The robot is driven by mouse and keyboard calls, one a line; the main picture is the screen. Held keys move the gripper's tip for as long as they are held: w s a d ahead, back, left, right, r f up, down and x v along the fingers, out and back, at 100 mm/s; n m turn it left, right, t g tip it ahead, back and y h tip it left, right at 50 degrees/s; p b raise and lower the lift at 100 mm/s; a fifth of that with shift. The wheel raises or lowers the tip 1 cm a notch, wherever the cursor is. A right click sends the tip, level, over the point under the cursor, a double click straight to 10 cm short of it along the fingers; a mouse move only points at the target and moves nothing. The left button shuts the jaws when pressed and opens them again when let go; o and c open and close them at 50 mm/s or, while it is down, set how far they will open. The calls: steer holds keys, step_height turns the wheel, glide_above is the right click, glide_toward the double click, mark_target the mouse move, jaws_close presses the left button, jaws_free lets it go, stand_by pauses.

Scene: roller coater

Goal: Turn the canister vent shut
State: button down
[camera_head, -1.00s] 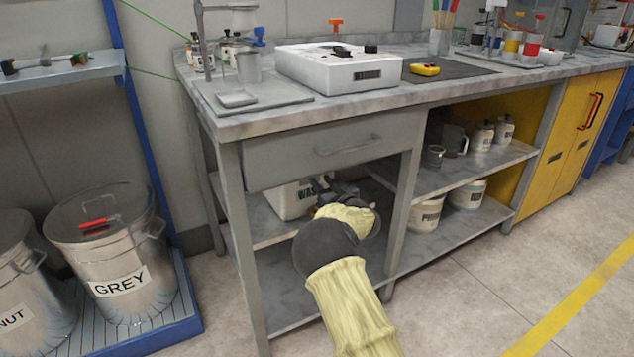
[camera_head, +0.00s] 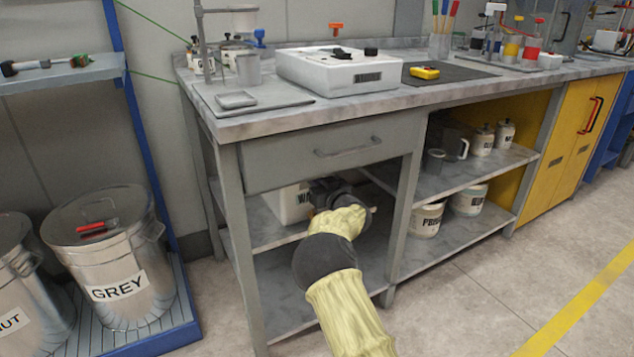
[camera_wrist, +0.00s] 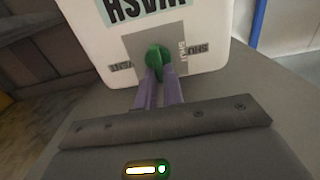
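The white canister (camera_head: 291,205) stands on the upper shelf under the drawer, partly hidden by my arm. The green vent knob (camera_wrist: 157,56) sits on this plate. My gripper (camera_wrist: 159,76) has its two purple fingers close together, one on each side of the knob's grip, and appears shut on it. In the head view my gripper (camera_head: 326,188) is a dark shape at the canister's front; its fingertips are hidden there.
The drawer (camera_head: 325,150) is above my gripper, and a table leg (camera_head: 403,215) stands right of my arm. Tubs (camera_head: 427,218) and mugs stand on shelves further right. A metal bin (camera_head: 115,255) stands left. The floor at right is clear.

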steer(key=shift+r+n, duration=0.1)
steer(key=shift+n, duration=0.3)
steer(key=shift+s+a+f+n, duration=0.1)
steer(key=shift+a+f+n, duration=0.1)
steer(key=shift+n, duration=2.65)
steer(key=shift+s+a+f+n, duration=0.1)
steer(key=shift+a+f+n, duration=0.1)
steer(key=shift+n, duration=2.7)
steer(key=shift+s+a+f+n, duration=0.1)
steer(key=shift+f+n, duration=0.1)
steer(key=shift+n, duration=2.65)
steer(key=c, duration=1.5)
jaws_free()
steer(key=shift+d, duration=0.1)
